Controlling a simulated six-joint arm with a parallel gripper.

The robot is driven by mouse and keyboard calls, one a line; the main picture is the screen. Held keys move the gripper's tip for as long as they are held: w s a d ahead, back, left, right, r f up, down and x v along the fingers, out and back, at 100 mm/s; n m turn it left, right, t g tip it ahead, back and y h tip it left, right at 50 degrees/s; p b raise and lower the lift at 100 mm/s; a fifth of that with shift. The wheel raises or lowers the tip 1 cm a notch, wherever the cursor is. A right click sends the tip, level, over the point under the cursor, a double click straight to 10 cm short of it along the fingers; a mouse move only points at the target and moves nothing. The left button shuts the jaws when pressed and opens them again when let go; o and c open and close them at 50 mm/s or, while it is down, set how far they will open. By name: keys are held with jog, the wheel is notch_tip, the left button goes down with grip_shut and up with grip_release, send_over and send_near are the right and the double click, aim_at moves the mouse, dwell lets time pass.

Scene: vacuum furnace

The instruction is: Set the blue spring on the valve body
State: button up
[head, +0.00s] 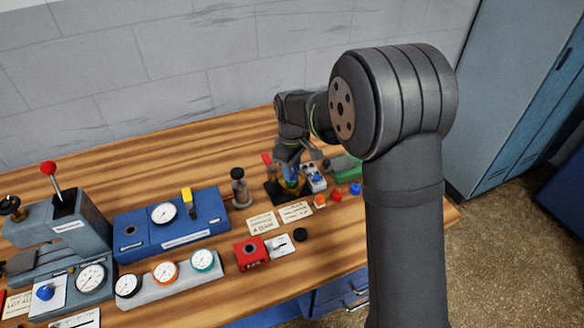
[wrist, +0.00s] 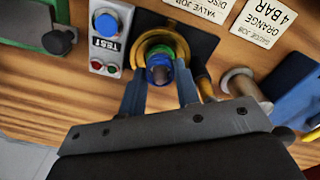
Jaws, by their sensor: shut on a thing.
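My gripper (wrist: 162,75) is shut on the blue spring (wrist: 157,75), which sits between its fingertips in the wrist view. The brass, ring-shaped valve body (wrist: 146,44) lies right under the spring, on a black base. A green ring shows around the spring, inside the brass rim. I cannot tell whether the spring touches the valve body. In the head view my gripper (head: 289,165) points down over the valve body (head: 297,189), and the spring is mostly hidden there.
A grey test box (wrist: 107,40) with buttons stands beside the black base. Paper cards (head: 296,211) and small coloured parts (head: 338,195) lie in front. A dark-topped post (head: 240,187) and a blue gauge box (head: 172,228) stand left. Bare wood lies behind.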

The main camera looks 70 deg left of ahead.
jog(key=shift+f, duration=0.2)
dwell(0.3)
jog(key=o, duration=1)
jog(key=shift+o, duration=0.6)
jog(key=o, duration=0.3)
jog(key=shift+r, duration=0.1)
jog(key=shift+r, duration=3.65)
